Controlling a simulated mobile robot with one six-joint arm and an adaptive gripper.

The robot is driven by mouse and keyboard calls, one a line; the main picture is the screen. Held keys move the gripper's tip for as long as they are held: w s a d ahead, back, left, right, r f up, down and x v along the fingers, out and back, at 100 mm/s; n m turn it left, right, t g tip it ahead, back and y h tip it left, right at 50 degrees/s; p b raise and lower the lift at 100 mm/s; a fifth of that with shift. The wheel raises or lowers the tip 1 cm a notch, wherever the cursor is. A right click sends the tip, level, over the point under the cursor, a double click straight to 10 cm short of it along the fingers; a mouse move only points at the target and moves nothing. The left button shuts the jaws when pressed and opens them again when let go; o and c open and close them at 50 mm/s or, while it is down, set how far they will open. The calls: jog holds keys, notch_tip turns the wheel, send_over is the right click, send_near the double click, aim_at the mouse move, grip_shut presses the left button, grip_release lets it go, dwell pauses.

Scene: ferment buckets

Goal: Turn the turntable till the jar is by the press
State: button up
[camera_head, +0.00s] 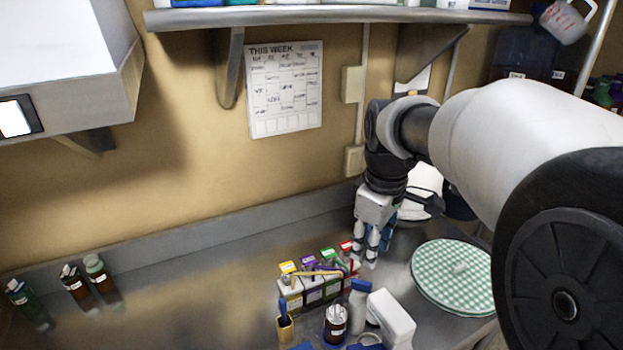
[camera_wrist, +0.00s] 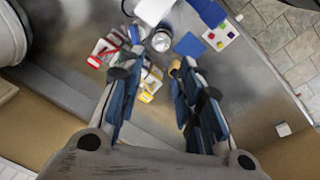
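My gripper (camera_head: 366,256) points down over the metal counter, behind and right of a row of small boxes with coloured tops. In the wrist view my gripper (camera_wrist: 148,70) has its two blue-padded fingers spread apart, with nothing held between them. A small dark jar with a pale lid (camera_head: 335,324) stands at the front. I cannot identify the press for certain.
The coloured-top boxes (camera_head: 314,291) stand close below my gripper. A white and blue device (camera_head: 390,318) and a small holder (camera_head: 285,328) stand in front. Several bottles (camera_head: 74,286) stand at left. The counter between is bare. A shelf (camera_head: 330,15) hangs above.

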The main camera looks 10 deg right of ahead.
aim_at(362, 282)
jog(key=w+d+f+n+g+p, duration=0.1)
jog(key=w+d+f+n+p, duration=0.25)
jog(key=w, duration=0.55)
jog(key=f+b, duration=0.1)
jog(key=f, duration=0.4)
jog(key=f+b, duration=0.1)
jog(key=f, duration=0.5)
jog(key=f+b, duration=0.1)
jog(key=f, duration=0.5)
jog(key=shift+s+a+f, duration=0.1)
jog(key=shift+s+a, duration=0.15)
jog(key=shift+a, duration=0.15)
jog(key=shift+c, duration=0.4)
grip_shut()
